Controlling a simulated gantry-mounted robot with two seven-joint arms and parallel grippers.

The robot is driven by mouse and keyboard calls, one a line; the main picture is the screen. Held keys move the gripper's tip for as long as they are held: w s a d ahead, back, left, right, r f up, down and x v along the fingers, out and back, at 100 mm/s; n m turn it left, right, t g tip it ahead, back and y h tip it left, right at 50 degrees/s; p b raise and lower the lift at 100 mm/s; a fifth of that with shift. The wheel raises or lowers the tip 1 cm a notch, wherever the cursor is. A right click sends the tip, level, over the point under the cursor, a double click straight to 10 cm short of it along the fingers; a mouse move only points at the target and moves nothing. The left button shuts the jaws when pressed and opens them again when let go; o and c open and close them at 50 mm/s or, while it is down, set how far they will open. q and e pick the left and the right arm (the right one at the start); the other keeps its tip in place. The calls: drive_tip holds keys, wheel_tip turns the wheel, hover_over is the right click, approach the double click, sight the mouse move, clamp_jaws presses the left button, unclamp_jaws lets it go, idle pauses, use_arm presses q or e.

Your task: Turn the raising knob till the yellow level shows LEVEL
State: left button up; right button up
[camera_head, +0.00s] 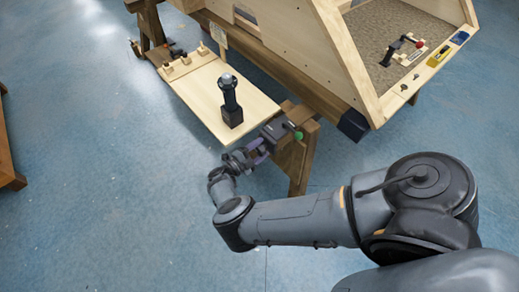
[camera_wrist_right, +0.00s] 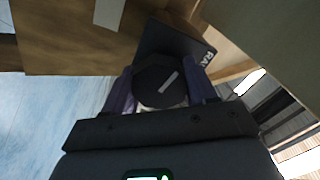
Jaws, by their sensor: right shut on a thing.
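The raising knob (camera_wrist_right: 158,82) is dark and round with a pale pointer line, and fills the middle of the right wrist view. It sits on a dark block (camera_wrist_right: 172,42) with partly visible white lettering. My right gripper (camera_head: 260,150) is shut on the knob, one purple finger on either side. In the head view the dark block (camera_head: 277,129) is at the end of a wooden leg and the knob is mostly hidden by the gripper. A small yellow level (camera_head: 439,56) lies on the wooden frame's edge; its reading is too small to tell. My left gripper is not in view.
The large wooden frame (camera_head: 345,55) stands above, with a red-tipped lever (camera_head: 402,46) and a blue item (camera_head: 459,38). Blue floor (camera_head: 110,210) is clear at the lower left.

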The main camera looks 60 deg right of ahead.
drive_tip(key=o, duration=1)
drive_tip(key=shift+o, duration=0.2)
drive_tip(key=shift+a, duration=0.1)
drive_tip(key=shift+w+a, duration=0.15)
drive_tip(key=shift+a, duration=0.05)
drive_tip(key=v, duration=1)
drive_tip(key=shift+a, duration=0.1)
